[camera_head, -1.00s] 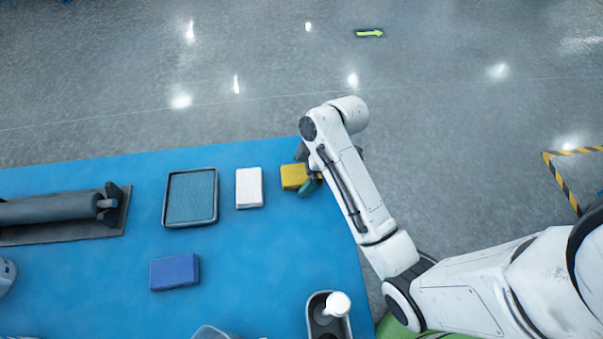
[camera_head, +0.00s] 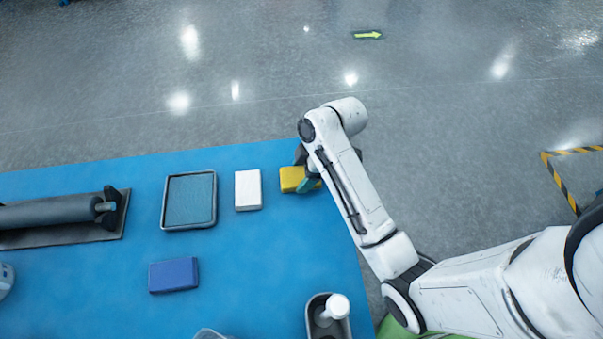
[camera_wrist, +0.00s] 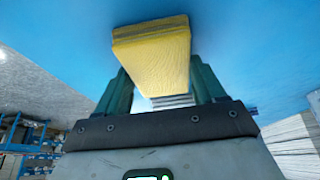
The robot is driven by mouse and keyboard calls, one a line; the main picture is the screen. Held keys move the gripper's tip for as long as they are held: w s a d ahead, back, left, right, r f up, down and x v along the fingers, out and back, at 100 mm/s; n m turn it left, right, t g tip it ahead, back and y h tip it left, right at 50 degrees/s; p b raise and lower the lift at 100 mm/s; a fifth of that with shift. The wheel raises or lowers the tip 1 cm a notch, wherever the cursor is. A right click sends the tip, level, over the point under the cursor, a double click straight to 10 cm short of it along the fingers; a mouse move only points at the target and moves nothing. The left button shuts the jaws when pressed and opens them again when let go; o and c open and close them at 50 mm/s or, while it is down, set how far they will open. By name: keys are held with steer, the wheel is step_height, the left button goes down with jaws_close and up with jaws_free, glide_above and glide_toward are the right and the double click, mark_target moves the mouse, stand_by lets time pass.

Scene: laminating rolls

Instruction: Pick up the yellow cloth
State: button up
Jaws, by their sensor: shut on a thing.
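The yellow cloth (camera_head: 291,179) is a folded block at the far right part of the blue table, partly hidden by my gripper (camera_head: 311,181) in the head view. In the wrist view the yellow cloth (camera_wrist: 155,55) sits between the two green fingers of my gripper (camera_wrist: 160,85), which are shut on its sides. Whether the cloth touches the table or is slightly above it, I cannot tell.
A white block (camera_head: 248,190) lies left of the yellow cloth, then a dark-rimmed tray (camera_head: 168,203). A blue block (camera_head: 174,275) lies nearer. A roller (camera_head: 50,211) is at left. A holder with a white-topped bottle (camera_head: 337,307) stands at the near right.

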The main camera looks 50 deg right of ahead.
mark_target(296, 175)
steer(key=shift+r, duration=0.15)
steer(key=shift+r, duration=0.25)
step_height(296, 175, up, 2)
steer(key=shift+r+b, duration=0.15)
steer(key=shift+b, duration=0.35)
steer(key=s+d+r+p, duration=0.2)
steer(key=s+r+p, duration=0.2)
steer(key=s+r, duration=0.6)
steer(key=s, duration=0.4)
steer(key=shift+p, duration=0.35)
steer(key=shift+w, duration=0.1)
